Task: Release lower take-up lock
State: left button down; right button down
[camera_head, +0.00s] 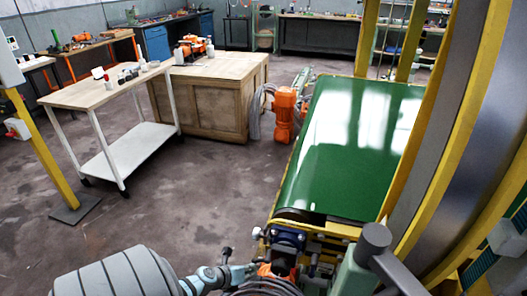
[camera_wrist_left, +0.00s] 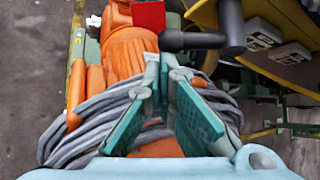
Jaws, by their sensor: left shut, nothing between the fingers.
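My left gripper (camera_head: 250,269) is at the near end of the green conveyor belt (camera_head: 345,150), just left of a dark bearing block (camera_head: 287,240) with bolts. In the left wrist view its teal fingers (camera_wrist_left: 162,68) come together at the tips with nothing held between them. Beyond the tips is a dark grey bar handle (camera_wrist_left: 190,40) on a round post. A red block (camera_wrist_left: 148,14) lies left of that post. I cannot tell which part is the lower take-up lock. My right gripper is not seen.
An orange motor (camera_wrist_left: 128,52) with coiled grey cable (camera_wrist_left: 75,138) lies under the fingers. A big yellow-edged ring (camera_head: 445,130) closes off the right side. A white-legged cart (camera_head: 125,150) and a wooden crate (camera_head: 215,95) stand at the back left.

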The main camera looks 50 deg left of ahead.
pick_arm(q)
jog(key=shift+a+r, duration=0.15)
jog(key=shift+r, duration=0.35)
jog(key=shift+w+r, duration=0.1)
jog(key=shift+w, duration=0.05)
jog(key=shift+a, duration=0.1)
jog(key=d+p+v, duration=0.2)
jog(key=p+v, duration=0.7)
jog(key=v, duration=0.1)
jog(key=shift+w+r, duration=0.35)
jog(key=shift+w, duration=0.05)
jog(key=shift+w+d+f, duration=0.1)
